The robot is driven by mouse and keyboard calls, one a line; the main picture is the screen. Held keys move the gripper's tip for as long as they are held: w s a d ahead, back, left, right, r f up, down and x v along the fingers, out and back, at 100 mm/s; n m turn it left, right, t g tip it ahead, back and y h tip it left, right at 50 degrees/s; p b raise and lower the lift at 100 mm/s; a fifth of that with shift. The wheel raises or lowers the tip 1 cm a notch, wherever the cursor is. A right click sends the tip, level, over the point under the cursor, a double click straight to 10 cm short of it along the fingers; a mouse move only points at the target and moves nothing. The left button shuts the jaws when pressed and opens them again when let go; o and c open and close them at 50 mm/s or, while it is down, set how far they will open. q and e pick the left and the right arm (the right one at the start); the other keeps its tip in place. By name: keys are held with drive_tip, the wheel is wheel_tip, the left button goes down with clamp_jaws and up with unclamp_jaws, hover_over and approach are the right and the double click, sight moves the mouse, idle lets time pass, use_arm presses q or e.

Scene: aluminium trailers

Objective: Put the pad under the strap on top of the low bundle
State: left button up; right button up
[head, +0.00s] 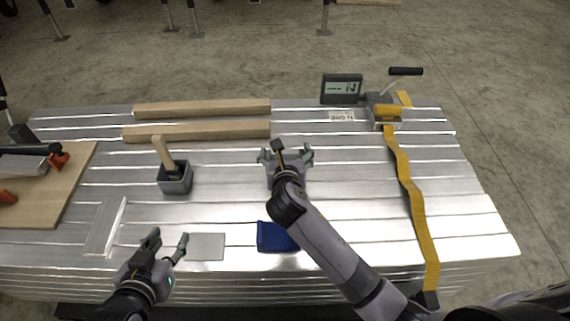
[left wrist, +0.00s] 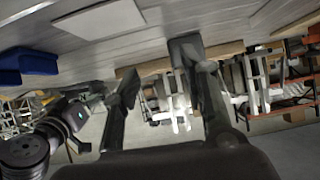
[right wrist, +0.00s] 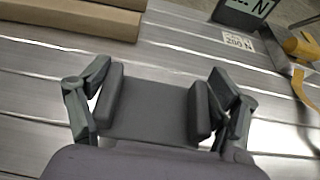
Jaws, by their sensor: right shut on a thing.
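My right gripper (head: 286,155) is over the middle of the silver bundle (head: 340,205). In the right wrist view its fingers (right wrist: 155,105) are shut on the edges of a dark grey flat pad (right wrist: 150,112). The yellow strap (head: 418,215) runs down the right part of the bundle, wavy and slack-looking, from a ratchet device (head: 382,112). The pad is left of the strap and apart from it. My left gripper (head: 168,243) is open and empty near the front left edge; its parted fingers show in the left wrist view (left wrist: 165,100).
A grey plate (head: 207,247) and blue item (head: 275,237) lie near the front edge. A grey box with a wooden handle (head: 174,180), wooden bars (head: 200,131) and a board (head: 60,205) stand left. A display (head: 342,88) is at the back. Bare metal lies between pad and strap.

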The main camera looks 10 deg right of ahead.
wheel_tip(320, 180, down, 4)
drive_tip(key=shift+r+b, duration=0.1)
drive_tip(key=shift+b, duration=0.8)
use_arm(q)
drive_tip(key=w+d+r+t+h, duration=0.1)
drive_tip(key=w+d+r+t, duration=0.1)
drive_tip(key=w+r+t, duration=0.2)
wheel_tip(320, 180, up, 4)
drive_tip(key=shift+f+t+h, duration=0.1)
drive_tip(key=shift+t+h, duration=0.2)
drive_tip(key=shift+t, duration=0.2)
drive_tip(key=shift+d+f, duration=0.1)
use_arm(e)
drive_tip(key=o, duration=1.1)
drive_tip(key=shift+f, duration=0.2)
use_arm(q)
drive_tip(key=shift+s+f, duration=0.1)
use_arm(e)
drive_tip(key=shift+r, duration=0.15)
